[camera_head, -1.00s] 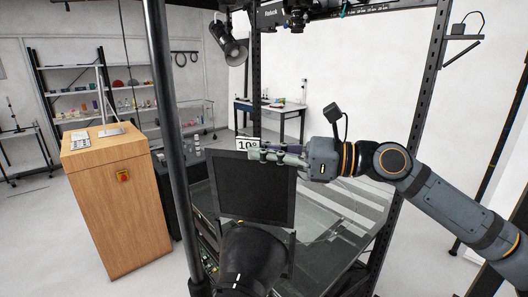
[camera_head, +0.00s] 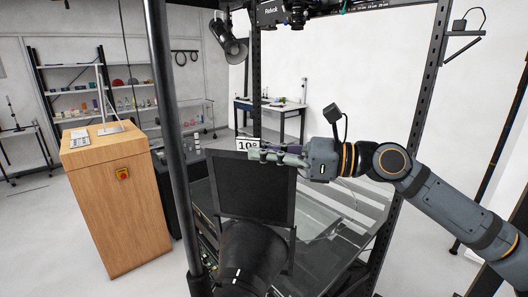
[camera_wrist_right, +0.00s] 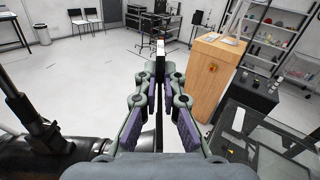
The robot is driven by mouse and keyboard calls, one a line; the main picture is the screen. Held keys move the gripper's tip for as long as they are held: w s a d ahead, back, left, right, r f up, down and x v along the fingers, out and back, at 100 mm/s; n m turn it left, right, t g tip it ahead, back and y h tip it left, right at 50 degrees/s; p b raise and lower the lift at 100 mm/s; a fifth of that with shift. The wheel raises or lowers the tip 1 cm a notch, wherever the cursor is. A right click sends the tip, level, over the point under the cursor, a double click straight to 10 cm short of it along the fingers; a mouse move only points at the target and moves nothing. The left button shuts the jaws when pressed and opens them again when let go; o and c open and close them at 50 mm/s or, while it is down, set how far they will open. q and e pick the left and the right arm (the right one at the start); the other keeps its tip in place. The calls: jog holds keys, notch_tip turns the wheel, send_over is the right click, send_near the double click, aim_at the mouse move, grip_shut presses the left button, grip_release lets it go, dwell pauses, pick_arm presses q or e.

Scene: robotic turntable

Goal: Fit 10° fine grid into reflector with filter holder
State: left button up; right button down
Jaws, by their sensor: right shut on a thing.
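The 10° fine grid (camera_head: 252,188) is a dark square panel with a white "10°" tag on its top edge. In the head view it stands upright at the reflector (camera_head: 250,258), a black round lamp housing below it. I cannot tell whether the grid sits in the filter holder. My right gripper (camera_head: 256,153) is shut on the grid's top edge beside the tag. In the right wrist view the grid (camera_wrist_right: 159,90) shows edge-on as a thin dark strip between the fingers of my right gripper (camera_wrist_right: 160,78). My left gripper is not in view.
A black upright pole (camera_head: 170,130) stands left of the grid. A glass-topped turntable (camera_head: 335,215) lies behind and right of it, inside a black frame. A wooden cabinet (camera_head: 118,205) with a red button stands at the left.

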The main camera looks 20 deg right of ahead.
aim_at(266, 219)
jog(key=shift+w+d+f+b, duration=0.15)
jog(key=shift+w+f+b, duration=0.1)
jog(key=shift+f+b, duration=2.5)
jog(key=shift+w+d+f+b, duration=0.25)
jog(key=shift+f+b, duration=2.05)
jog(key=shift+f, duration=0.8)
jog(key=shift+w+d+f+b, duration=0.1)
jog(key=shift+w+f+b, duration=0.15)
jog(key=shift+f+b, duration=2.5)
jog(key=c, duration=1.4)
grip_release()
jog(key=shift+f, duration=0.1)
notch_tip(266, 219, up, 10)
